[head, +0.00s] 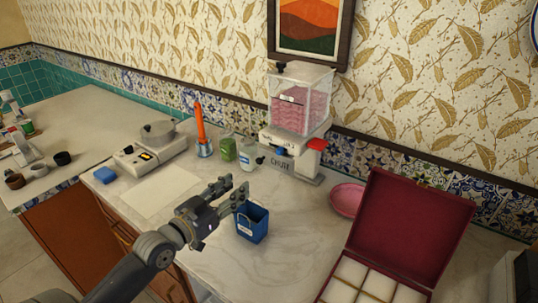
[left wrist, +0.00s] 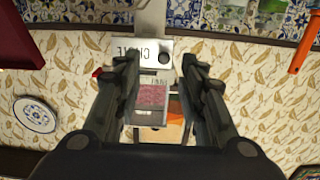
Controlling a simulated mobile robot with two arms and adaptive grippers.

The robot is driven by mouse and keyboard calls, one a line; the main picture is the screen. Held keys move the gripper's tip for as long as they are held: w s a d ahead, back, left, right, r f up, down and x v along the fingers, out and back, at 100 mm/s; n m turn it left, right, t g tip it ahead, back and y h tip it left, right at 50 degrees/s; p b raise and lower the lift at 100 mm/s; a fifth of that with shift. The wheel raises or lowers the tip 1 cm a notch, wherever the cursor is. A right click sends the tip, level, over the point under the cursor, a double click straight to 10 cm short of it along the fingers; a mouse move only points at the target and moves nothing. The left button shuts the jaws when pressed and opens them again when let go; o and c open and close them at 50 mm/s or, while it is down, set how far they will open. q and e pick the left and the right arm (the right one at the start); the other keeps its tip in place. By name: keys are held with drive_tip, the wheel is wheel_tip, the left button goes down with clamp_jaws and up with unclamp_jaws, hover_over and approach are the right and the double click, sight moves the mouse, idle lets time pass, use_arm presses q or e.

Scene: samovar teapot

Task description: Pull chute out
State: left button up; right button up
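The dispenser has a clear hopper of pink granules (head: 303,104) on a white base, with a red part (head: 317,143) at its right. Its chute, a pale plate lettered CHUTE (head: 281,166), sits low on the front. In the left wrist view the lettered plate (left wrist: 138,49) appears upside down, with a dark round spot at one end. My left gripper (head: 236,187) is open and empty, in front of and left of the chute. In the left wrist view its fingers (left wrist: 160,66) are spread, with the dispenser showing between them. My right gripper is not in view.
A blue bin (head: 252,223) stands close beside my left gripper. Green (head: 228,149) and white (head: 247,154) containers stand left of the dispenser. A pink plate (head: 346,199) and an open red box (head: 411,229) are on the right.

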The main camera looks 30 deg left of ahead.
sight(258, 162)
use_arm(q)
drive_tip(key=w, duration=0.3)
drive_tip(key=w+r+p, duration=0.1)
drive_tip(key=w, duration=0.2)
drive_tip(key=shift+w+a+r, duration=0.1)
drive_tip(key=shift+w+r, duration=0.05)
drive_tip(key=shift+r, duration=0.05)
drive_tip(key=w+p, duration=0.1)
drive_tip(key=w, duration=0.3)
drive_tip(key=shift+w+d+f, duration=0.15)
drive_tip(key=shift+w+d, duration=0.05)
drive_tip(key=shift+w, duration=0.2)
clamp_jaws()
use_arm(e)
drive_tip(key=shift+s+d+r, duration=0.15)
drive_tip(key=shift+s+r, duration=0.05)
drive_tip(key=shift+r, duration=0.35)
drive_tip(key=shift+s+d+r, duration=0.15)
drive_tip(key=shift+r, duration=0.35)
